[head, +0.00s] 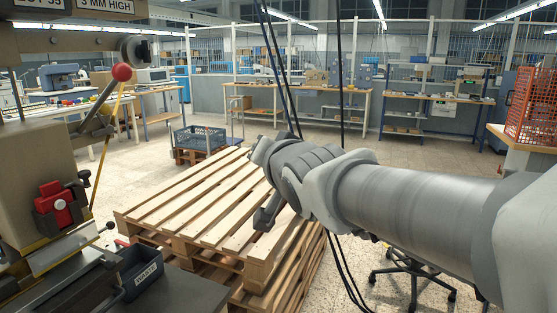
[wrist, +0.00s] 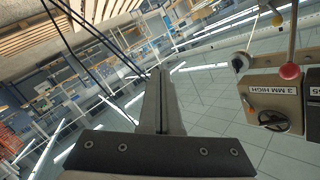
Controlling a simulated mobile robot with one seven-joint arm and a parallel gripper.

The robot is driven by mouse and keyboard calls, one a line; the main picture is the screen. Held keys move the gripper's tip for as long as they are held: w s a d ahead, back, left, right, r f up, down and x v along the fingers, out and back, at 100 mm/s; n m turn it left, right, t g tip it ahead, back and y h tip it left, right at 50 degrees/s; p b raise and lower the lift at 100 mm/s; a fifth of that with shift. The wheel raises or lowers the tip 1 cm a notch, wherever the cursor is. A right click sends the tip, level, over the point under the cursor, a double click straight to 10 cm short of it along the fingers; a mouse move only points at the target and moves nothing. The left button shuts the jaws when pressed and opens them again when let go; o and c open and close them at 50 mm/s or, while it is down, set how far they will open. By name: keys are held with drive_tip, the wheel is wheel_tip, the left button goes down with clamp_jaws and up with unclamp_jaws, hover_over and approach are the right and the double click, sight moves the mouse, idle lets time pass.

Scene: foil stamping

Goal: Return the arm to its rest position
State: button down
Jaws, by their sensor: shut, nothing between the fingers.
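My arm (head: 400,200) reaches in from the right of the head view, over the right part of a stack of wooden pallets. My gripper (head: 263,220) hangs at its far end, above the slats, small and partly hidden by the wrist. In the wrist view my gripper (wrist: 158,80) shows closely, its two dark fingers together with nothing between them. The wrist picture is turned over, with ceiling lights low in it.
A stamping machine (head: 35,150) with a red-knobbed lever (head: 122,73) stands at the left, apart from my gripper. The pallets (head: 185,205) lie below. A dark bin (head: 140,272) sits front left. An orange mesh crate (head: 532,105) stands at the right. Workbenches line the back.

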drive_tip(key=s+d+f+g+h+p, duration=0.3)
drive_tip(key=s+d+f+g+h, duration=0.15)
drive_tip(key=s+d, duration=0.5)
drive_tip(key=s+d+f+n+g+p, duration=0.1)
drive_tip(key=s+d+f+g, duration=0.1)
drive_tip(key=s, duration=0.4)
drive_tip(key=s+d+f+n+g+p, duration=0.2)
drive_tip(key=s+d+f+g, duration=0.1)
drive_tip(key=s, duration=0.4)
drive_tip(key=d+f, duration=0.1)
drive_tip(key=d, duration=0.1)
drive_tip(key=shift+d+f+h, duration=0.3)
drive_tip(key=shift+f+h, duration=0.05)
drive_tip(key=shift+f, duration=0.05)
